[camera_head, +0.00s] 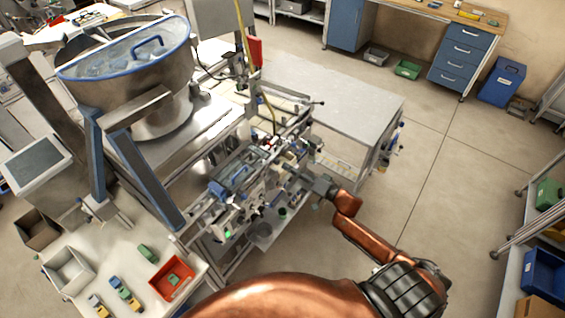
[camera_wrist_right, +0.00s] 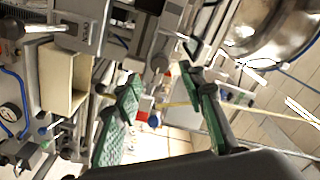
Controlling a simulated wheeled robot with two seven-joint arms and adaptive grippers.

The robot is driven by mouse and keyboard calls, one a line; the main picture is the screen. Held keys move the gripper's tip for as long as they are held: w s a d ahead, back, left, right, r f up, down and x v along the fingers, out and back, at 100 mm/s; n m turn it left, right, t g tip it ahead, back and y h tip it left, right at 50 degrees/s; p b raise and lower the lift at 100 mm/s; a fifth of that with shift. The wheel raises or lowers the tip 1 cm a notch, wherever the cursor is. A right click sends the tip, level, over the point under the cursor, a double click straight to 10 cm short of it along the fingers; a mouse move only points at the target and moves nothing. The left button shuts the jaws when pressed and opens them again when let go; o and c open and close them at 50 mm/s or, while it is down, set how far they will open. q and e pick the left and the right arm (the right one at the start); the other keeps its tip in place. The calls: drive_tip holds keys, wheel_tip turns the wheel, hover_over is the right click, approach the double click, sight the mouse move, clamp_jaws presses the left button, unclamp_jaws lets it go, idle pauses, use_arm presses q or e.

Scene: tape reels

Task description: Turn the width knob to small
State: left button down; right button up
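My right gripper (camera_head: 322,188) is at the right side of the machine, close to its row of small fittings in the head view. In the right wrist view the right gripper (camera_wrist_right: 165,105) shows two green-padded fingers spread apart with nothing held between them. Machine parts, a pale rod and a small blue knob (camera_wrist_right: 153,120) lie beyond the fingers. A dark round knob (camera_wrist_right: 160,62) shows just above the fingertips; I cannot tell which knob sets the width. My left gripper is not in view.
The machine (camera_head: 245,175) has a large blue-rimmed bowl (camera_head: 140,70) at the left. A grey table (camera_head: 335,90) stands behind the gripper. A red tray (camera_head: 172,282) sits on the bench at lower left. Open floor (camera_head: 430,190) lies to the right.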

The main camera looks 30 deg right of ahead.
sight(279, 162)
drive_tip(key=shift+p+x, duration=0.35)
drive_tip(key=shift+x, duration=2.05)
drive_tip(key=shift+d, duration=0.1)
clamp_jaws()
